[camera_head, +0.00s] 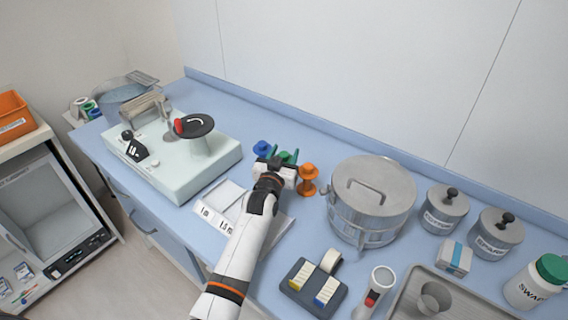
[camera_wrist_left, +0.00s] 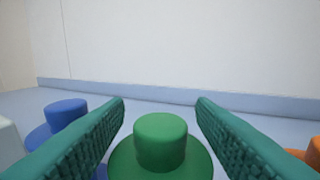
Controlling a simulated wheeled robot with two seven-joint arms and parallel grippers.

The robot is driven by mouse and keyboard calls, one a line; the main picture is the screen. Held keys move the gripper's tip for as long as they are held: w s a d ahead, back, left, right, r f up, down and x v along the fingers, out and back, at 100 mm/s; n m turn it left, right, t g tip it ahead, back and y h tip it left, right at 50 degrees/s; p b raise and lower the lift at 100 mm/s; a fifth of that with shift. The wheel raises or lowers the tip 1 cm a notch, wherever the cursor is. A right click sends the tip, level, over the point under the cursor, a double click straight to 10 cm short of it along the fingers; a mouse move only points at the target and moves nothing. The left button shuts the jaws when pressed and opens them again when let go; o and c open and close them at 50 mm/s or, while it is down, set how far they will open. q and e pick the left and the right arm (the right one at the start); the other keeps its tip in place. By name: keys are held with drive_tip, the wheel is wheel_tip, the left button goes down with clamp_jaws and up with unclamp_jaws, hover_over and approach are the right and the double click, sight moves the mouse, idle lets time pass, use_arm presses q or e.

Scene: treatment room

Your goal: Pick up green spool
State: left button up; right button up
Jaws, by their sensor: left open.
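The green spool (camera_wrist_left: 160,141) stands upright between the two open teal fingers of my left gripper (camera_wrist_left: 160,118) in the left wrist view, with a gap on each side. In the head view the green spool (camera_head: 287,156) shows only in part, behind my left gripper (camera_head: 284,158). A blue spool (camera_wrist_left: 67,113) stands left of the fingers and also shows in the head view (camera_head: 262,148). An orange spool (camera_head: 307,178) stands to the right and shows at the right edge of the wrist view (camera_wrist_left: 313,154). My right gripper is not in view.
A pale device with a black disc (camera_head: 195,125) stands left of the spools. A large metal drum (camera_head: 372,196) stands close to their right. Metal canisters (camera_head: 445,212), a tape dispenser (camera_head: 314,288) and a tray (camera_head: 400,308) are farther right. The wall is behind.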

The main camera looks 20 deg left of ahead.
use_arm(q)
drive_tip(key=c, duration=1.1)
drive_tip(key=shift+o, duration=0.2)
drive_tip(key=shift+r, duration=0.1)
